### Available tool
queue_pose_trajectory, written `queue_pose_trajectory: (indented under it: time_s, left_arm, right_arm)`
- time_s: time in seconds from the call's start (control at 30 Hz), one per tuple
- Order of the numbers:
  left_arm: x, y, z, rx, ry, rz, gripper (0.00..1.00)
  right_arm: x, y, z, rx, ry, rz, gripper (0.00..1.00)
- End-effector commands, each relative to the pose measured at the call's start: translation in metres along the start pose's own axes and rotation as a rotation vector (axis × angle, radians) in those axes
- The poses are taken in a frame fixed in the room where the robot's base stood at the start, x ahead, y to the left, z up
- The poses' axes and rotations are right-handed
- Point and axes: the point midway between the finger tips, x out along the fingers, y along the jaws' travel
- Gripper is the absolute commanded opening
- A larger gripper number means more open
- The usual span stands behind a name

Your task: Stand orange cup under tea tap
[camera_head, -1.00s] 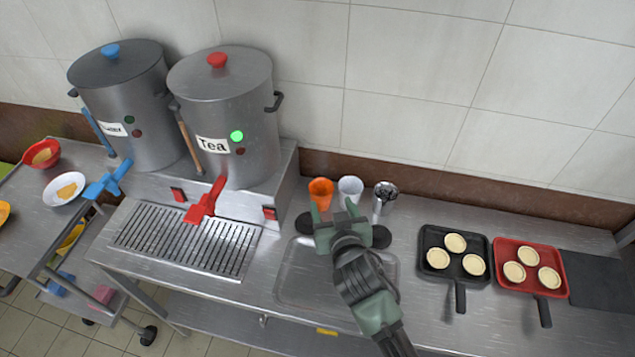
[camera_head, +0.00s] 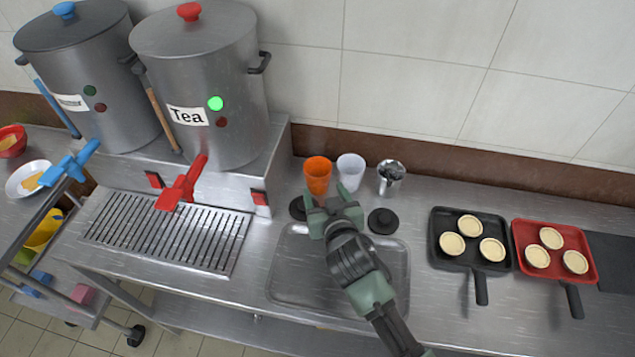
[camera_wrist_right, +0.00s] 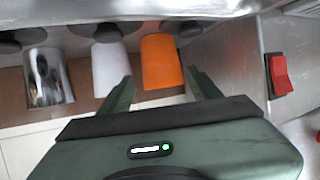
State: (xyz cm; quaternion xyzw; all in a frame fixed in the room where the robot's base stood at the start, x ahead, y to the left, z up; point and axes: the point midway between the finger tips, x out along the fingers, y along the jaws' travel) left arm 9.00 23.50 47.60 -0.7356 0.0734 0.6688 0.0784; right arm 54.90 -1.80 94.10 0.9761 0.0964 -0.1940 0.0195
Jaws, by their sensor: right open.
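The orange cup (camera_head: 318,172) stands upright at the back of the steel counter, left of a white cup. My right gripper (camera_head: 326,190) is open and empty, just in front of the orange cup. In the right wrist view, the orange cup (camera_wrist_right: 162,62) shows ahead, between the lines of the two spread fingers (camera_wrist_right: 163,88). The big steel tea pot (camera_head: 203,85), labelled "Tea", stands left on a raised steel base. Its red tap (camera_head: 183,187) hangs over the slotted drip tray (camera_head: 165,232). My left gripper is out of view.
A white cup (camera_head: 350,172) and a metal cup (camera_head: 391,177) stand right of the orange cup. Black lids (camera_head: 383,221) lie near my right gripper. A shallow steel tray (camera_head: 285,290) lies below my arm. Black (camera_head: 450,262) and red (camera_head: 555,278) pans hold pastries.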

Motion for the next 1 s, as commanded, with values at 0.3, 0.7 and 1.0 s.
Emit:
queue_pose_trajectory:
  time_s: [0.3,0.7,1.0]
  left_arm:
    - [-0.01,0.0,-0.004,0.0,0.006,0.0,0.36]
    - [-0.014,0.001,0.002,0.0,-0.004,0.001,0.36]
    - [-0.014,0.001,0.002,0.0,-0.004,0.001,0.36]
  right_arm:
    - [0.03,0.0,0.001,-0.001,-0.001,0.001,0.63]
    - [0.068,-0.001,0.007,0.001,0.001,-0.001,0.63]
    - [0.068,-0.001,0.008,0.001,0.0,-0.001,0.27]
